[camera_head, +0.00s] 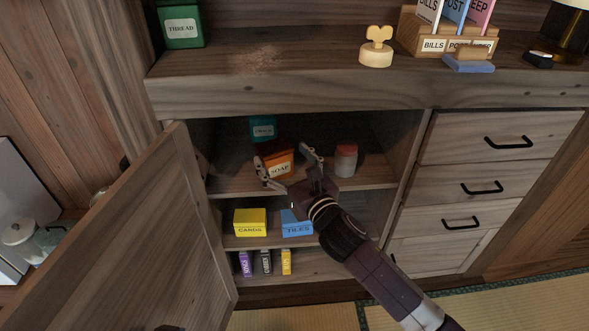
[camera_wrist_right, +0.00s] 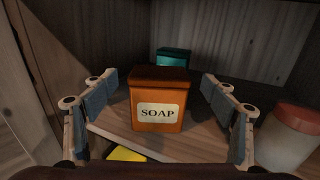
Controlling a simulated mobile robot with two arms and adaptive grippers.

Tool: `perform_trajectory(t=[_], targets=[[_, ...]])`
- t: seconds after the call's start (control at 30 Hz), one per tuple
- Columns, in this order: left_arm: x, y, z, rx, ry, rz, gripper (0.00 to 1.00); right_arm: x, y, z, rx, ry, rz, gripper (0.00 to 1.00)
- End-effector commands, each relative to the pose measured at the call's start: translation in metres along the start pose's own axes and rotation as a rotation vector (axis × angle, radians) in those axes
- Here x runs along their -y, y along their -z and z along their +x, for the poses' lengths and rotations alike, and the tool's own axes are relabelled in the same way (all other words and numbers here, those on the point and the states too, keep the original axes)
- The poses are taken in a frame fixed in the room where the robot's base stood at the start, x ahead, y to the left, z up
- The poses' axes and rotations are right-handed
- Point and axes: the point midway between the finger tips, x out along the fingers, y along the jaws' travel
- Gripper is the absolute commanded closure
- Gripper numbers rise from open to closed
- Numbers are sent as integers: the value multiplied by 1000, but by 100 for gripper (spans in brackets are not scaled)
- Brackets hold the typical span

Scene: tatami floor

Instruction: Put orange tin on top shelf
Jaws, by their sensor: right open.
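The orange tin, labelled SOAP (camera_head: 280,164), stands upright on the top shelf (camera_head: 230,184) inside the open cabinet. In the right wrist view the orange tin (camera_wrist_right: 158,98) is centred between the fingers. My right gripper (camera_head: 288,164) reaches into the cabinet and is open, with one finger on each side of the tin. In the right wrist view my right gripper (camera_wrist_right: 160,105) shows gaps between its fingers and the tin. Its fingers partly hide the tin in the head view. My left gripper does not show.
A teal tin (camera_head: 263,129) stands behind the orange tin, and a red-lidded jar (camera_head: 346,160) to its right. Below are a yellow CARDS box (camera_head: 250,222) and a blue TILES box (camera_head: 296,224). The open cabinet door (camera_head: 150,240) stands at the left. The countertop (camera_head: 270,90) is above.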

Motion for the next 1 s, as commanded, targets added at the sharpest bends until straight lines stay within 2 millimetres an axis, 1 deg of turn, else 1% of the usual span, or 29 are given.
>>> perform_trajectory(t=[0.03,0.2,0.3,0.4,0.5,0.67,0.77,0.87,0.97,1.0], targets=[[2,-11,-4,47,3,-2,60,0,-1,-11,-2,-1,-1,21],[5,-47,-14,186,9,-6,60,0,-1,-43,-3,-1,-1,21],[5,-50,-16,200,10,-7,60,0,0,-57,-2,0,-1,21],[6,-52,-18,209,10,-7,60,0,0,-65,-1,0,0,21],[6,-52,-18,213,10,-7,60,0,0,-70,-1,0,0,21],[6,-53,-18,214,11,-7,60,0,0,-71,0,0,1,21],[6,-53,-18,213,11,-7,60,2,2,-73,-8,10,34,21],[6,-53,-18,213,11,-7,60,9,12,-81,-42,55,182,21],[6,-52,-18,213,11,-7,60,24,31,-98,-98,149,456,21],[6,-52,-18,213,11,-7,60,30,42,-107,-123,201,591,21]])
